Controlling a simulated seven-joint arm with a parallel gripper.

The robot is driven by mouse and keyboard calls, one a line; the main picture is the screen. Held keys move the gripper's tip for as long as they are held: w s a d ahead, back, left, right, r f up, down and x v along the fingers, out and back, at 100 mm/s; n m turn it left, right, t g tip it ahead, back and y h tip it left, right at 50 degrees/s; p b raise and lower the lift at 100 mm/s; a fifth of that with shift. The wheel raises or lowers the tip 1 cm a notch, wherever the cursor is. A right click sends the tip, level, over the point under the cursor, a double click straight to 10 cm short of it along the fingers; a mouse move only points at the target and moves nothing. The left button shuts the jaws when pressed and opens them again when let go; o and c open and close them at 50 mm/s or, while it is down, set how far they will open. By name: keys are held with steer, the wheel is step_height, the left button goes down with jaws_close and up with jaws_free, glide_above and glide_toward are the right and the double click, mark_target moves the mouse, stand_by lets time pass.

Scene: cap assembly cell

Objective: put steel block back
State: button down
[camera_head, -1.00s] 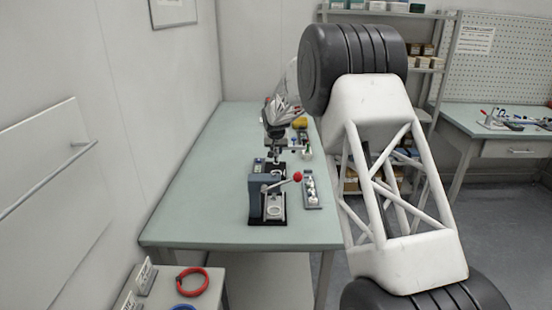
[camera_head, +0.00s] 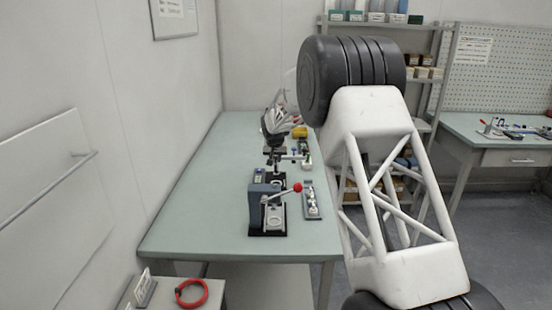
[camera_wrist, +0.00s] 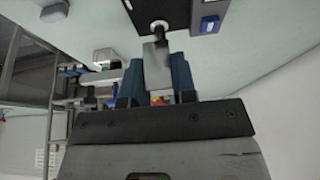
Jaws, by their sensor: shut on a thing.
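The steel block (camera_wrist: 157,68) is a light grey piece between the two blue fingers of my gripper (camera_wrist: 157,78) in the wrist view. My gripper is shut on it. In the head view my gripper (camera_head: 274,152) is over the bench, behind the lever press, and the block is too small to make out there. In the wrist view a black plate (camera_wrist: 180,12) with a pale ring and a dark rod shows just beyond the block. I cannot tell whether the block touches them.
A press (camera_head: 258,206) with a red ball lever (camera_head: 297,187) stands on the green bench (camera_head: 200,205). A narrow tray (camera_head: 312,199) with small parts lies to its right. A yellow item (camera_head: 300,132) is farther back. The bench's left side is clear. A red ring (camera_head: 192,292) lies on a side table.

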steer(key=shift+w+a+f, duration=0.3)
steer(key=shift+w+a, duration=0.05)
steer(key=shift+a, duration=0.2)
steer(key=shift+n+y, duration=0.3)
steer(key=shift+n, duration=0.5)
steer(key=w+a, duration=0.1)
steer(key=w+a+f, duration=0.1)
steer(key=w+a, duration=0.1)
steer(key=w+a+f, duration=0.1)
steer(key=shift+w+a, duration=0.15)
steer(key=shift+a, duration=0.15)
steer(key=shift+n+y, duration=0.3)
steer(key=shift+n, duration=0.4)
steer(key=w, duration=0.2)
steer(key=w+a, duration=0.1)
steer(key=w, duration=0.2)
steer(key=shift+w+a, duration=0.1)
steer(key=shift+a, duration=0.05)
steer(key=shift+w+a+r+n, duration=0.15)
steer(key=shift+w+n, duration=0.1)
steer(key=shift+w, duration=0.55)
steer(key=shift+w+a+f+n, duration=0.1)
steer(key=shift+w+n, duration=0.15)
steer(key=shift+w, duration=0.5)
steer(key=shift+f, duration=3.25)
steer(key=shift+f, duration=0.7)
